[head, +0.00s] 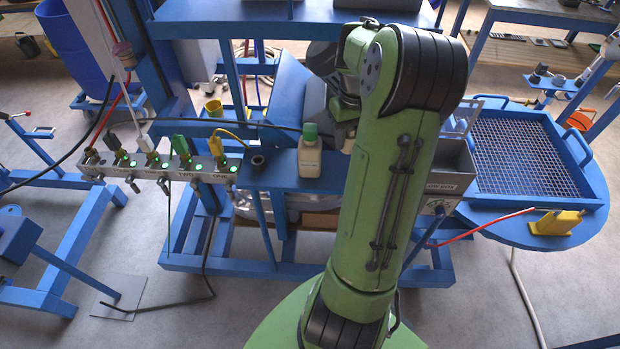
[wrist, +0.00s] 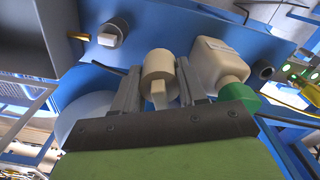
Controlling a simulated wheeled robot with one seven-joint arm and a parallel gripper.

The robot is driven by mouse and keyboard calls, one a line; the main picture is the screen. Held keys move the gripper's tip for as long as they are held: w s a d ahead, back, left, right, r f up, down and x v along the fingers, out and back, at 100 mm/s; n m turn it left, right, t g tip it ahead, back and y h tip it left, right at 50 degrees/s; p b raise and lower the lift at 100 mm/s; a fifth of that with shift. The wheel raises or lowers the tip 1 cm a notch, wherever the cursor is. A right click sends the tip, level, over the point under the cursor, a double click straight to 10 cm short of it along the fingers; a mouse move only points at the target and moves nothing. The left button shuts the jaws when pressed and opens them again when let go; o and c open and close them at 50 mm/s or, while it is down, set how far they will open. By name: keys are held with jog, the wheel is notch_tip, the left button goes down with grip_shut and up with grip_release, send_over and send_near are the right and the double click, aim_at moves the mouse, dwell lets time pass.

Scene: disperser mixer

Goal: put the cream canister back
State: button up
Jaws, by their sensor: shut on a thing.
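The cream canister (wrist: 158,66) is between the two fingers of my gripper (wrist: 160,74) in the wrist view. The fingers are shut on it, one on each side. In the head view part of the cream canister (head: 346,131) shows beside my green arm, which hides most of it and the fingers. It is at the blue shelf (head: 275,178); I cannot tell whether its base touches the shelf. A cream bottle with a green cap (head: 309,158) stands just left of it in the head view, and right of it in the wrist view (wrist: 217,62).
A dark round fitting (head: 257,160) is on the shelf left of the bottle. A rail with cable plugs (head: 160,165) extends further left. A grey metal box (head: 452,165) is right of my arm.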

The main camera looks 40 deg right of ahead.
jog(key=f, duration=1)
jog(key=shift+s+d+b, duration=0.1)
jog(key=shift+d+b, duration=0.1)
jog(key=shift+b, duration=0.1)
jog(key=shift+f, duration=0.15)
jog(key=o, duration=1.1)
